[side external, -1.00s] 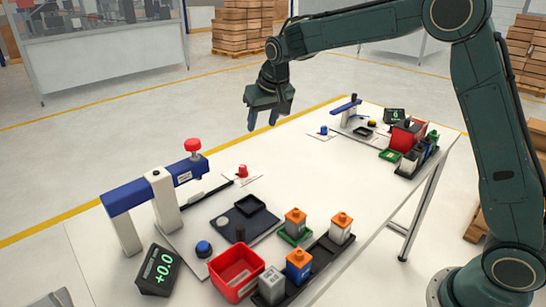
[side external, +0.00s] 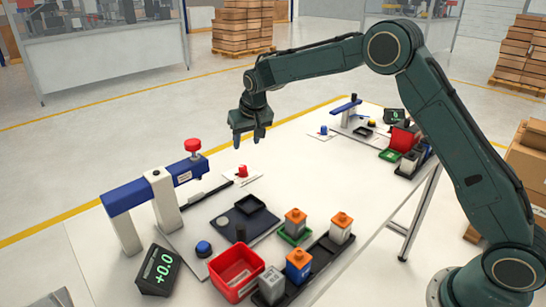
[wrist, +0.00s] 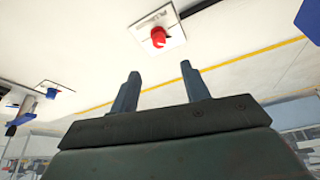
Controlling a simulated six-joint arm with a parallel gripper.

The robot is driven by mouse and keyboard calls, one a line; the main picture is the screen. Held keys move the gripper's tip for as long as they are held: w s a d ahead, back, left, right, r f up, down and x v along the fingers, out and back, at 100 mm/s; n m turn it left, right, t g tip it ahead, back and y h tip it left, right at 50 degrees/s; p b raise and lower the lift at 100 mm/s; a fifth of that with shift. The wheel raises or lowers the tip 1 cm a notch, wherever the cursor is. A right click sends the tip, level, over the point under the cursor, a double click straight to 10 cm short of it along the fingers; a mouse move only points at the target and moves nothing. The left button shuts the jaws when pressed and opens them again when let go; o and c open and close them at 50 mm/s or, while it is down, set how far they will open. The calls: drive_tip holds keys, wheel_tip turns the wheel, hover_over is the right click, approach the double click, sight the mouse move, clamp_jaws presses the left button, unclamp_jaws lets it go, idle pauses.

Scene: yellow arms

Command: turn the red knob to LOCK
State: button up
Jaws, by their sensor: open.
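The small red knob (side external: 242,170) sits on a white plate (side external: 253,177) near the table's far left edge. It also shows in the wrist view (wrist: 158,37), beyond the fingertips and roughly centred between them. The plate's markings are too small to read. My gripper (side external: 248,143) is open and empty, pointing down above the knob and apart from it. Its two fingers also show in the wrist view (wrist: 159,70).
A blue and white press frame (side external: 150,186) with a larger red top knob (side external: 192,146) stands to the left. A red bin (side external: 235,270), a display (side external: 157,272) and a black rack (side external: 325,255) with blocks are in front. Table right of the knob is clear.

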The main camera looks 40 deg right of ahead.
sight(242, 166)
drive_tip(key=x, duration=1.2)
drive_tip(key=shift+w, duration=0.1)
drive_tip(key=shift+c, duration=0.3)
drive_tip(key=c, duration=0.9)
